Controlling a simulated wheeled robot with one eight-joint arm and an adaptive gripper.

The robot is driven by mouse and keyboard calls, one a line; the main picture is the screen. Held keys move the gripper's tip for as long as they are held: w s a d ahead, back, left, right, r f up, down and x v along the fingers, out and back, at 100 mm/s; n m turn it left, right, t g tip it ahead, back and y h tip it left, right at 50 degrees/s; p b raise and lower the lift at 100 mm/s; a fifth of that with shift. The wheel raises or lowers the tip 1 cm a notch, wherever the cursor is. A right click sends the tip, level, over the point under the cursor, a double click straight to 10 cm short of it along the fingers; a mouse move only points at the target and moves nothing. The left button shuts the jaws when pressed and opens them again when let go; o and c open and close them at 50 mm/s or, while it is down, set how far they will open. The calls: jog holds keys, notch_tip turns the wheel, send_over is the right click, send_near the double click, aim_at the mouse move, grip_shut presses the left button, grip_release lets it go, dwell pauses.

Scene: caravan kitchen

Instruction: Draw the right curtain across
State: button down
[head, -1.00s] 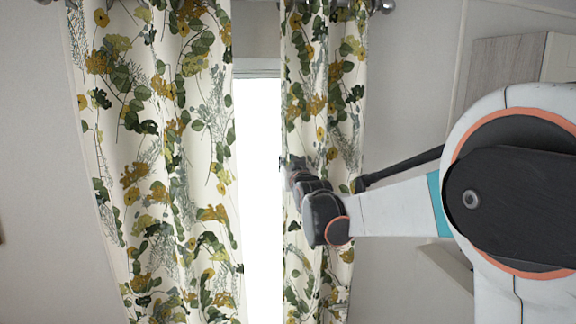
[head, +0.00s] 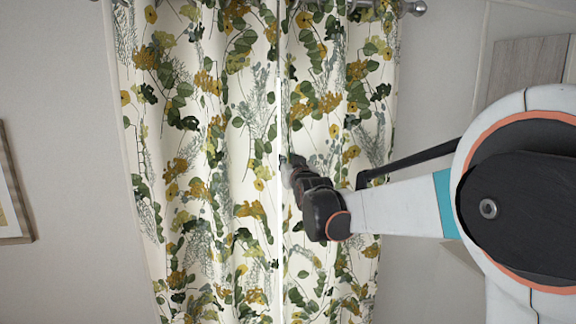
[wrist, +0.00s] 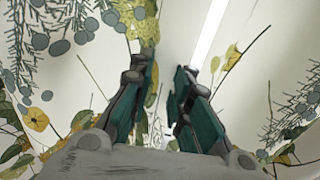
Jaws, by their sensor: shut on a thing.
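The right curtain (head: 340,110), cream with green and mustard leaves and flowers, hangs from the rod and spreads leftward to the left curtain (head: 190,140). My gripper (head: 292,168) is at the right curtain's inner edge, about halfway down the visible cloth. In the wrist view my gripper (wrist: 163,78) has its fingers on either side of pale fabric, shut on the right curtain. A narrow bright strip (wrist: 208,32) shows beyond the fingers there. My wrist hides part of the cloth.
The curtain rod's end knob (head: 415,8) is at the top right. A wooden cabinet (head: 515,75) stands at the right, behind my arm. A framed picture (head: 12,195) hangs on the left wall. The wall between picture and left curtain is bare.

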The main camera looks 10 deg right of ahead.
jog(key=shift+a, duration=0.1)
jog(key=c, duration=1.8)
grip_release()
jog(key=o, duration=0.3)
jog(key=shift+a, duration=0.3)
jog(key=shift+d, duration=0.15)
jog(key=shift+s, duration=0.1)
jog(key=s, duration=1.2)
